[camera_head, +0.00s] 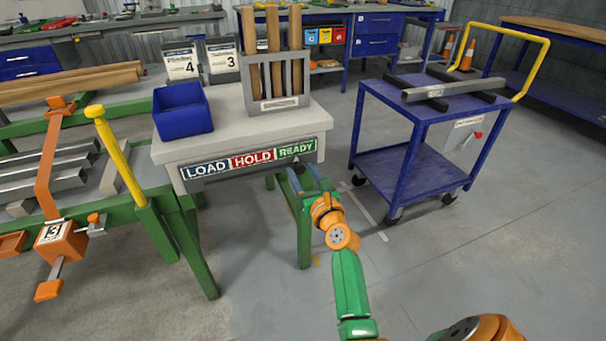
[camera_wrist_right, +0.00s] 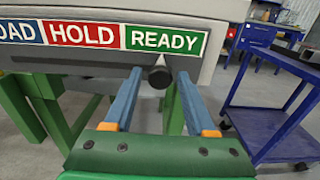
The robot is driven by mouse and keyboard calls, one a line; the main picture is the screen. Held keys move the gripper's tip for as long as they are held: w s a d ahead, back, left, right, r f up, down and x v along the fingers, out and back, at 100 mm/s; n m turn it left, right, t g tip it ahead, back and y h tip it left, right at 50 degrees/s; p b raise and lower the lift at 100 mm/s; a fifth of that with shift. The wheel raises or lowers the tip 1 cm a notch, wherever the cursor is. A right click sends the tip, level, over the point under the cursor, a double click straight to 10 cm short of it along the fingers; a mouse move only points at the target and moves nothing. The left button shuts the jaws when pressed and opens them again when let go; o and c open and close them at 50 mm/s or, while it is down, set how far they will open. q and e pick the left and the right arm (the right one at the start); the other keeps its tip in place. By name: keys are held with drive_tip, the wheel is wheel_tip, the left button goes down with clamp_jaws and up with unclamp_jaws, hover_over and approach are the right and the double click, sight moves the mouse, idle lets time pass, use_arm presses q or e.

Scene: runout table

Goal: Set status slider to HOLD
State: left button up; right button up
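The status slider is on the front of a grey-white stand. Its label strip reads LOAD in blue, HOLD (camera_head: 252,159) in red and READY (camera_head: 296,149) in green; HOLD (camera_wrist_right: 82,33) and READY (camera_wrist_right: 164,40) also show in the right wrist view. The dark round slider knob (camera_wrist_right: 159,75) sits below READY, in a dark slot under the strip. My right gripper (camera_head: 304,176) is open below READY. In the right wrist view its blue fingertips (camera_wrist_right: 159,72) stand on either side of the knob, with gaps visible. My left gripper is not in view.
A blue bin (camera_head: 183,112) and a grey rack (camera_head: 276,83) with wooden rods are on the stand. A blue cart (camera_head: 414,113) stands at the right. A green rack with metal bars (camera_head: 45,180) and an orange clamp is at the left. Floor in front is clear.

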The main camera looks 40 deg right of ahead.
clamp_jaws()
drive_tip(key=shift+f, duration=0.1)
idle(1.1)
